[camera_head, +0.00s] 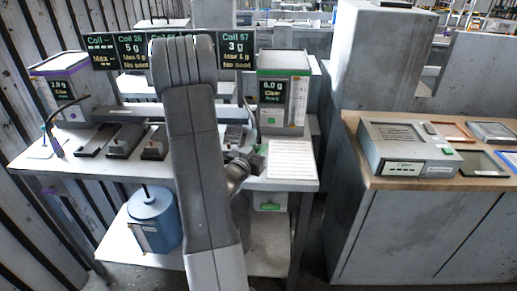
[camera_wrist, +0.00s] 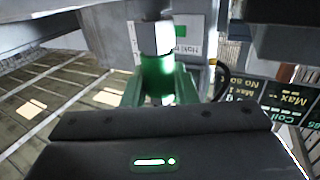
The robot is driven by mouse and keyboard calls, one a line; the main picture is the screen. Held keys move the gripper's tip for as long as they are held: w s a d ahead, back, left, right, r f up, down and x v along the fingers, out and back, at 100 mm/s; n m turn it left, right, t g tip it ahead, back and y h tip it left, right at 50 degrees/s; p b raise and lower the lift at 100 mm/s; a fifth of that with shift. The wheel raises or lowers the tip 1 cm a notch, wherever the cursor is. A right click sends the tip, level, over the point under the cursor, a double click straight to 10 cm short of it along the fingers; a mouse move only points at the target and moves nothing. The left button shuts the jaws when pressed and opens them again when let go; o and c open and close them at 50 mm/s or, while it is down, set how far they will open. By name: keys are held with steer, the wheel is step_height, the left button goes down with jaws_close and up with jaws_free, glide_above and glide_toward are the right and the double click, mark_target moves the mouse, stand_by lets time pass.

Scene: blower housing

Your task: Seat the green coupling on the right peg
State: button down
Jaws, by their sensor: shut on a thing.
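In the wrist view, my gripper (camera_wrist: 158,92) is shut on the green coupling (camera_wrist: 154,78), which stands out beyond the dark gripper body. A pale cylindrical part shows directly at the coupling's far end; I cannot tell whether they touch. In the head view my arm covers the middle of the bench, and the gripper's jaws cannot be made out. I cannot make out the right peg clearly in either view.
The white bench (camera_head: 290,184) carries dark fixtures (camera_head: 121,145) at left, a purple-trimmed box (camera_head: 72,98) and a green-topped box (camera_head: 284,90). Dark sign panels (camera_head: 131,50) hang above. A blue canister (camera_head: 154,219) stands on the lower shelf. A wooden-topped counter (camera_head: 360,170) with a grey device (camera_head: 405,148) is at right.

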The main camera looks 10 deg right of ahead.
steer(key=shift+f, duration=0.25)
steer(key=c, duration=1.1)
jaws_free()
steer(key=shift+s+a, duration=0.1)
steer(key=b+v, duration=0.2)
steer(key=v, duration=1.1)
steer(key=shift+s+a+b, duration=0.2)
steer(key=shift+s+b, duration=0.05)
steer(key=shift+b, duration=0.15)
